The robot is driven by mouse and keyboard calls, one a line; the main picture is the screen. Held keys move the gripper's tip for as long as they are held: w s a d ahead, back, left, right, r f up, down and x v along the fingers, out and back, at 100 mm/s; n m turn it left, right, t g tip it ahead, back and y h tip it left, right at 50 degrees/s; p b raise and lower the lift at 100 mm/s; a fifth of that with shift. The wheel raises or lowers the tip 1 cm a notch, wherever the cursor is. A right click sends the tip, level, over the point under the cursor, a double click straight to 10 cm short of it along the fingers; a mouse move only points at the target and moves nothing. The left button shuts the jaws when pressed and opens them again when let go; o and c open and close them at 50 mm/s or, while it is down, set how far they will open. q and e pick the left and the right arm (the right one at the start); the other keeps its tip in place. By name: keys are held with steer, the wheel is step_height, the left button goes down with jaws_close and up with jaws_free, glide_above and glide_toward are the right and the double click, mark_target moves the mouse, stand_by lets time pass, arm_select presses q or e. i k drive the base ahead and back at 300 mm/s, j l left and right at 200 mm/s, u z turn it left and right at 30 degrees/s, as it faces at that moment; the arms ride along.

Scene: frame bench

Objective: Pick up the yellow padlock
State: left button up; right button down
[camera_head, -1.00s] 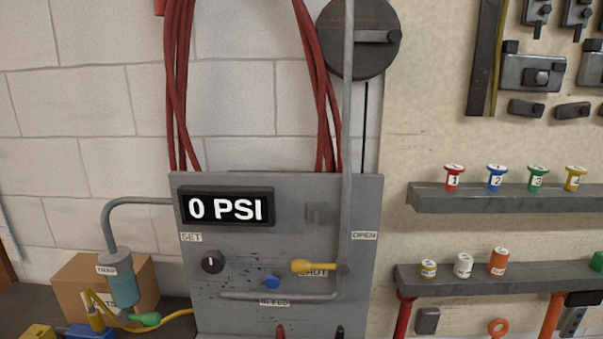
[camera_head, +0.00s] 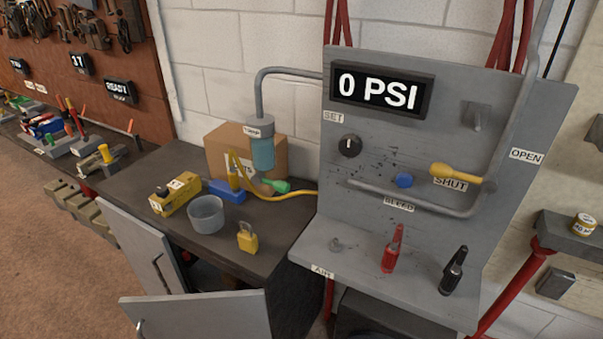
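The yellow padlock (camera_head: 247,238) stands on the dark bench top (camera_head: 290,215), near its front edge. It is just right of a grey round cup (camera_head: 206,214) and apart from it. Its body is yellow, with a shackle on top. Neither of my grippers is in the head view.
A yellow box (camera_head: 175,194), a blue block (camera_head: 227,190), a green-ended yellow hose (camera_head: 275,187) and a cardboard box (camera_head: 245,153) stand behind. The grey panel (camera_head: 440,130) with its ledge rises at right. Open cabinet doors (camera_head: 200,315) jut out below the bench front.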

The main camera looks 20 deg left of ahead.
mark_target(247, 241)
steer(key=u, duration=1.15)
